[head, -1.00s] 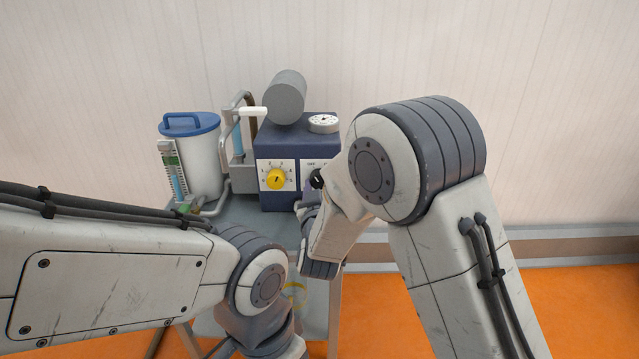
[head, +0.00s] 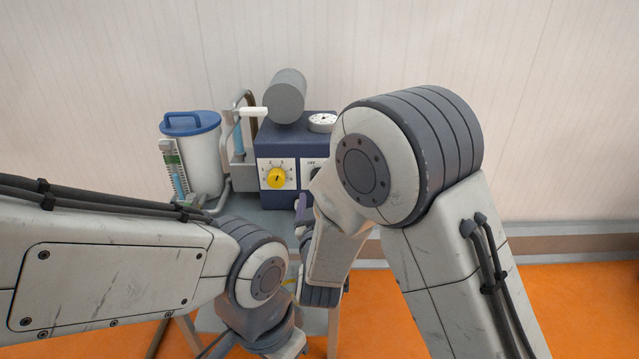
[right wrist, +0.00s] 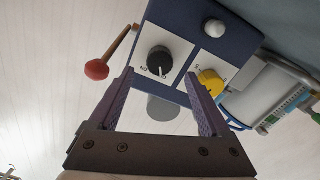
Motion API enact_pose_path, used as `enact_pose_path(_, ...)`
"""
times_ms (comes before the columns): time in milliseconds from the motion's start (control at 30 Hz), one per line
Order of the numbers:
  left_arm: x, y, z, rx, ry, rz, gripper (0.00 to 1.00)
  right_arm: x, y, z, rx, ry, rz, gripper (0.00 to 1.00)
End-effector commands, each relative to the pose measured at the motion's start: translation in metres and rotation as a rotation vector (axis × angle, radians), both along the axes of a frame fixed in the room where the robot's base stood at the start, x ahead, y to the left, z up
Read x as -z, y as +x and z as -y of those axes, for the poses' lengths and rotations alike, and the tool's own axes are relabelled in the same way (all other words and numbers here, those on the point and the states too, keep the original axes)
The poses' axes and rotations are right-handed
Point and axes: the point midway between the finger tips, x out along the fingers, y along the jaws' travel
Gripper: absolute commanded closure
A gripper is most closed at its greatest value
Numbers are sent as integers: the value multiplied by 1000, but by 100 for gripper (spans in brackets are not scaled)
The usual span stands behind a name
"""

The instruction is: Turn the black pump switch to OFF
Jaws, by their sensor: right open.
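The black pump switch (right wrist: 158,60) is a round knob on a white plate on the dark blue pump box (head: 290,150). In the right wrist view the knob is just beyond and between the purple fingertips of my right gripper (right wrist: 160,77). The gripper is open, with nothing held. A pale mark on the knob seems to point toward the picture's bottom; which printed label it meets is too small to tell.
A yellow knob (head: 276,178) sits beside the black one. A grey cylinder (head: 287,95) and white gauge (head: 322,122) top the box. A blue-lidded white canister (head: 198,155) stands left. A red-tipped lever (right wrist: 97,69) sticks out at the box's side.

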Motion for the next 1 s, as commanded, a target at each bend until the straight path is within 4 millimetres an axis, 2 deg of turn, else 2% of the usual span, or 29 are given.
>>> enact_pose_path(100,-7,0,0,0,0,0,100,-2,-24,-1,-4,-2,-3,19)
enact_pose_path(333,-10,0,0,0,0,0,100,0,-47,-1,-1,1,0,19)
enact_pose_path(833,-10,0,0,0,0,0,100,1,-48,1,0,5,-8,19)
enact_pose_path(1000,-10,0,0,0,0,0,100,16,-38,16,-8,69,-144,19)
